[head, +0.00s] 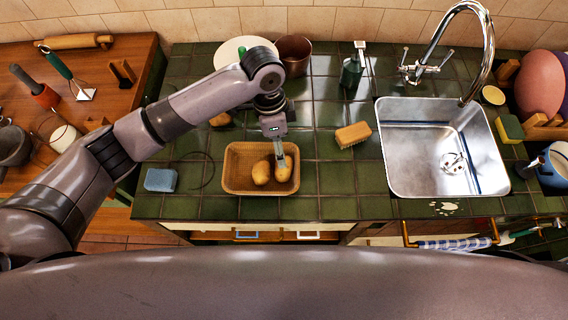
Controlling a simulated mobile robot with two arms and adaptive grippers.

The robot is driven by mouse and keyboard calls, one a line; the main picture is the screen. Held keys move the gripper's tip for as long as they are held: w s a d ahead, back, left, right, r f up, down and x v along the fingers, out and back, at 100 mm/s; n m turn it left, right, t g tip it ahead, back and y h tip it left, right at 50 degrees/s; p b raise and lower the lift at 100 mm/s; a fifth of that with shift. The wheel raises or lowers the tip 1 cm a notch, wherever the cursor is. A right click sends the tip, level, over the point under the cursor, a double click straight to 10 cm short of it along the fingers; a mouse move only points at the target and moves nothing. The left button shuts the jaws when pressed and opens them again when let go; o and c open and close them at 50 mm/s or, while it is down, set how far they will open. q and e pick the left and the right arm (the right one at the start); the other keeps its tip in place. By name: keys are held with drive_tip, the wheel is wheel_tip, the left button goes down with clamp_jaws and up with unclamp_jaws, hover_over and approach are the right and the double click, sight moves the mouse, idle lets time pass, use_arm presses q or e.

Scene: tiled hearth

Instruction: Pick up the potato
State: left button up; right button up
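Two yellow-brown potatoes lie side by side in a wicker basket (238,178) on the green tiled counter. The left potato (261,173) lies just left of my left gripper. The right potato (283,172) is directly under the fingers of my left gripper (280,152), which points straight down into the basket. The fingers overlap the upper part of the right potato in the picture. They look narrow from here, and I cannot tell whether they are open or closed on it. My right gripper is out of view.
A brush (352,134) lies right of the basket, and a blue sponge (160,180) lies to its left. A metal sink (425,115) with a tall faucet (470,45) is at the right. A brown pot (293,52) and a white plate (228,50) stand behind.

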sight(284, 169)
use_arm(q)
wheel_tip(284, 169, down, 3)
drive_tip(key=shift+s+d, duration=0.15)
drive_tip(key=shift+s+f+p, duration=0.1)
drive_tip(key=shift+f+p, duration=0.05)
drive_tip(key=shift+p, duration=0.15)
drive_tip(key=f, duration=0.1)
drive_tip(key=f+p, duration=0.1)
drive_tip(key=f, duration=0.2)
drive_tip(key=shift+s+d+f+p, duration=0.15)
drive_tip(key=shift+s+d+p, duration=0.1)
drive_tip(key=shift+s+p, duration=0.15)
drive_tip(key=shift+d+f, duration=0.1)
drive_tip(key=shift+f, duration=0.2)
drive_tip(key=c, duration=0.9)
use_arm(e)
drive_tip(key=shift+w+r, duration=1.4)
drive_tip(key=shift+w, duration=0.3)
